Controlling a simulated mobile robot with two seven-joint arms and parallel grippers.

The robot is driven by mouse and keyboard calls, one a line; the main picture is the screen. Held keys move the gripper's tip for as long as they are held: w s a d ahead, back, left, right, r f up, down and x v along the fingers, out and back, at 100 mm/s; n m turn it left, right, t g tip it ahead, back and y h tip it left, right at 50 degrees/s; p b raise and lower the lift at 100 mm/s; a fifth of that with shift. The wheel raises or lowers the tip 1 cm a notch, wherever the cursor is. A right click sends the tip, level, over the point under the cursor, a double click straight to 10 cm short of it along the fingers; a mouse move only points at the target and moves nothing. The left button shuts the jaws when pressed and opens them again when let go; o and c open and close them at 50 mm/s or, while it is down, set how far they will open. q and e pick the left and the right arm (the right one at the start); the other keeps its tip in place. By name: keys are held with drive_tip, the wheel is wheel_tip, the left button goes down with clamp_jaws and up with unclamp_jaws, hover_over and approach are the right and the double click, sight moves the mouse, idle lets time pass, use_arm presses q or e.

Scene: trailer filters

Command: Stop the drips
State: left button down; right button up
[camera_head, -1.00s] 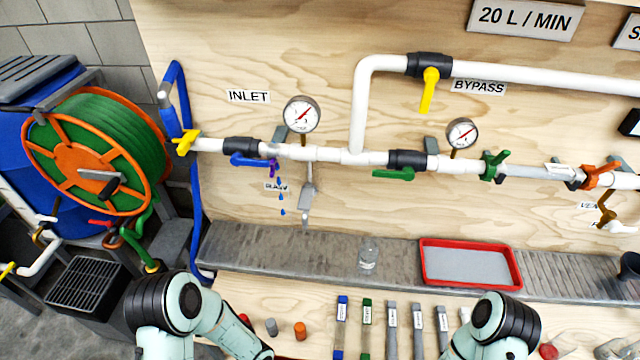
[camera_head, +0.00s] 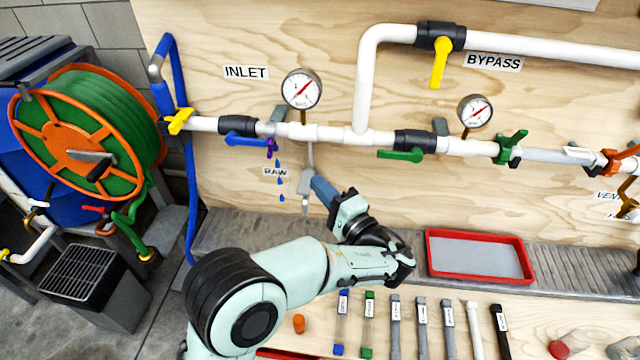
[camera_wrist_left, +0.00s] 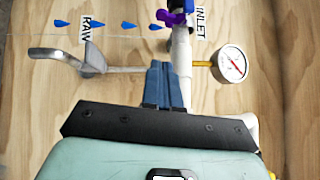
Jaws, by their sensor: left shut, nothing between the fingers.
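Blue drops (camera_head: 280,182) hang in a line below a small purple tap (camera_head: 270,148) on the white inlet pipe, beside the RAW label (camera_head: 275,172). The blue inlet lever (camera_head: 246,138) lies along the pipe. A grey metal drop pipe (camera_head: 307,180) with a lever at its lower end comes down right of the drops. My left gripper (camera_head: 319,186) is shut and empty, its blue fingertips close to this pipe; contact is unclear. In the left wrist view, the fingers (camera_wrist_left: 164,88) lie below the grey pipe (camera_wrist_left: 110,69), with the purple tap (camera_wrist_left: 172,18) and drops (camera_wrist_left: 125,25) beyond. My right gripper is out of view.
A pressure gauge (camera_head: 302,89) stands above the pipe. A green lever (camera_head: 402,155) and yellow bypass lever (camera_head: 438,62) are to the right. A red tray (camera_head: 430,262) sits on the ledge. Labelled tubes (camera_head: 422,325) lie in front. A hose reel (camera_head: 80,150) is at left.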

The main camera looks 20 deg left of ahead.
sight(271, 147)
use_arm(q)
drive_tip(key=w+a+r, duration=0.1)
drive_tip(key=w+a, duration=0.2)
drive_tip(key=a, duration=0.7)
drive_tip(key=shift+a+p, duration=0.2)
drive_tip(key=shift+p, duration=0.25)
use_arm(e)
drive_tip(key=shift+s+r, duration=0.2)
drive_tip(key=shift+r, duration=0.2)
use_arm(q)
drive_tip(key=shift+w+d, duration=0.1)
drive_tip(key=shift+w, duration=0.1)
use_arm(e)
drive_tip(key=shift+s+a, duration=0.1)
use_arm(q)
drive_tip(key=shift+s+m+y, duration=0.1)
drive_tip(key=shift+m+y, duration=0.2)
drive_tip(key=shift+m, duration=0.1)
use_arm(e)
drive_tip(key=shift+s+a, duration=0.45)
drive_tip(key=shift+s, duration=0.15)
use_arm(q)
drive_tip(key=shift+f, duration=0.1)
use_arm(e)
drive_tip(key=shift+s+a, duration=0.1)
